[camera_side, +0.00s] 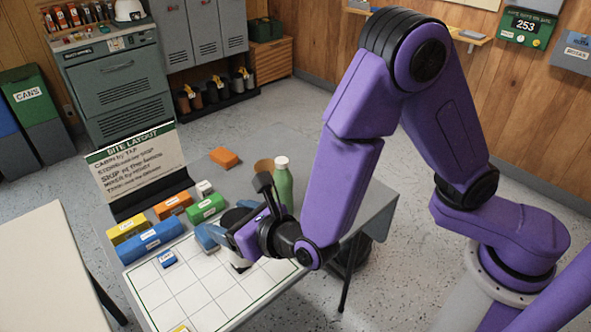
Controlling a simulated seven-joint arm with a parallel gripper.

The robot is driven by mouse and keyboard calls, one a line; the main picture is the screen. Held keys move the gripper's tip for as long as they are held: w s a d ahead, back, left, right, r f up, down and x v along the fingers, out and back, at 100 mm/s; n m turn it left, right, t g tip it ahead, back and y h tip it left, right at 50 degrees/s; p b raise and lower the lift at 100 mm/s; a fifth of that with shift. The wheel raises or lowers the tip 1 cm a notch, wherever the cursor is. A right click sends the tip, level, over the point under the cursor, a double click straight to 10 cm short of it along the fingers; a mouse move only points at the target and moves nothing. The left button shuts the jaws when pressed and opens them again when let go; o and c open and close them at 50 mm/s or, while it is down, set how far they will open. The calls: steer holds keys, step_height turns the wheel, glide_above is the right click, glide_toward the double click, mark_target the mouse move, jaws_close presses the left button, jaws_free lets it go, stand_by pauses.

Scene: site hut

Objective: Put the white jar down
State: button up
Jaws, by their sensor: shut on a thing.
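My gripper (222,236) is low over the right part of the white gridded board (193,297). The jaws and wrist hide much of the jar. Its base is at or just above the board; I cannot tell whether it touches.
Green, orange, yellow and blue labelled blocks line the board's back edge, with a sign (133,165) behind them. A green bottle (283,185) and a tan cup stand close behind my gripper. An orange block (224,157) lies farther back.

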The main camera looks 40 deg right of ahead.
steer(key=w+d+m+h, duration=0.3)
steer(key=w+d, duration=0.5)
steer(key=w, duration=0.4)
steer(key=w+d+m+g+h, duration=0.1)
steer(key=w+d+m+h, duration=0.1)
steer(key=w+d, duration=0.65)
steer(key=w+d+m+h, duration=0.1)
steer(key=w+d+h, duration=0.15)
steer(key=d, duration=1.15)
steer(key=w+d+m+g+h, duration=0.1)
steer(key=w+d+m+h, duration=0.1)
steer(key=w+d, duration=0.65)
steer(key=s+f, duration=0.1)
steer(key=f, duration=0.4)
steer(key=d+f, duration=0.1)
steer(key=f, duration=0.5)
steer(key=s+d+f, duration=0.1)
steer(key=f, duration=0.5)
steer(key=shift+s+d+f, duration=0.15)
steer(key=shift+s+f, duration=0.1)
steer(key=shift+s, duration=0.1)
steer(key=shift+f, duration=0.1)
steer(key=o, duration=1.3)
